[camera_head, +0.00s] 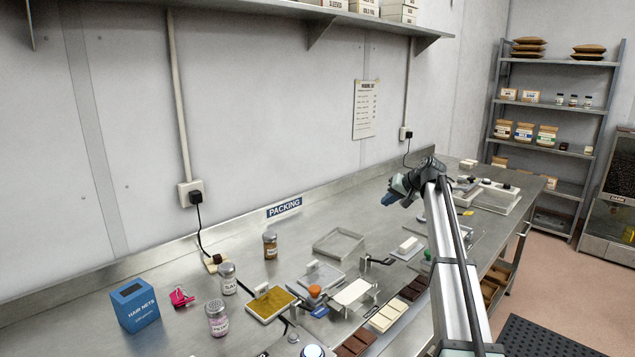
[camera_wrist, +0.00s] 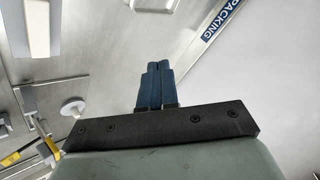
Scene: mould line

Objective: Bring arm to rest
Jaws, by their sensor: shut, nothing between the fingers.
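My gripper (camera_wrist: 158,68) shows in the wrist view with its two blue fingers together and nothing between them. In the head view my gripper (camera_head: 389,199) is raised above the far part of the steel bench (camera_head: 225,268), near the back wall. My arm reaches up to it from the lower right. The gripper touches nothing that I can see.
Jars, a blue hair nets box (camera_head: 138,304), a gold tray (camera_head: 273,304) and chocolate moulds (camera_head: 388,313) crowd the near bench. A clear tray (camera_head: 339,242) lies mid-bench. A wall shelf (camera_head: 330,18) hangs above. A machine (camera_head: 497,194) stands at the far end.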

